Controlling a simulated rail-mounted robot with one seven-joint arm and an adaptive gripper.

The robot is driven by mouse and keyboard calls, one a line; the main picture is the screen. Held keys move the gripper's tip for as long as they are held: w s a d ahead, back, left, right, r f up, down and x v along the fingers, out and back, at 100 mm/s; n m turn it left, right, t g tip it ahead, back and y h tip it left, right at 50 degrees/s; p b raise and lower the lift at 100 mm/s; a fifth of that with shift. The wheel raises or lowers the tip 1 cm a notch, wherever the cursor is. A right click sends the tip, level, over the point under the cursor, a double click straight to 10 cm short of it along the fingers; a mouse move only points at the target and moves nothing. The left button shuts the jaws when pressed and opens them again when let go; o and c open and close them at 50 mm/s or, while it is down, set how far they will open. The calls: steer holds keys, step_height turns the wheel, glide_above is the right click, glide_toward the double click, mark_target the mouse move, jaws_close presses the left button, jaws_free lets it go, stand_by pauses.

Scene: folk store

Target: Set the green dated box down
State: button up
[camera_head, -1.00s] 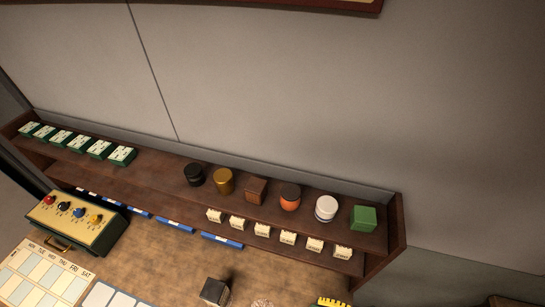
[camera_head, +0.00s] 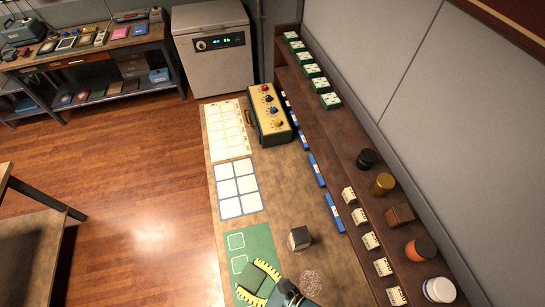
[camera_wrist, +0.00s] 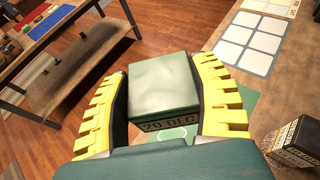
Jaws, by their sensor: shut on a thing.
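My gripper (camera_wrist: 163,92) is shut on the green dated box (camera_wrist: 158,80), with a yellow ribbed finger on each side of it. The box's near face carries a label reading "20 DEC". In the head view my gripper (camera_head: 257,283) and the box (camera_head: 260,276) are at the bottom, over the near part of a green mat (camera_head: 251,240) with outlined squares. In the wrist view the mat (camera_wrist: 186,134) shows below and behind the box. The gap between box and mat is hard to judge. My gripper hides part of the mat.
A dark-sided cube (camera_head: 300,238) stands right of the mat, near a speckled round patch (camera_head: 310,283). A white-squared card (camera_head: 238,190) and a calendar sheet (camera_head: 228,130) lie beyond. A knobbed box (camera_head: 268,115) and a laden shelf (camera_head: 340,135) are at the right.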

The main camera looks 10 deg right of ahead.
mark_target(250, 264)
steer(key=w, duration=0.1)
steer(key=w+m+t+h, duration=0.1)
steer(key=w, duration=0.1)
steer(key=shift+w+a+r, duration=0.1)
steer(key=shift+r, duration=0.3)
steer(key=w+d+m+t+h, duration=0.1)
steer(key=w+d+m+h, duration=0.1)
steer(key=d, duration=0.1)
steer(key=w+d+r+m+t+h, duration=0.1)
steer(key=shift+w+d+m+t, duration=0.25)
steer(key=shift+m+t, duration=0.05)
steer(key=shift+m, duration=0.1)
steer(key=shift+r, duration=0.1)
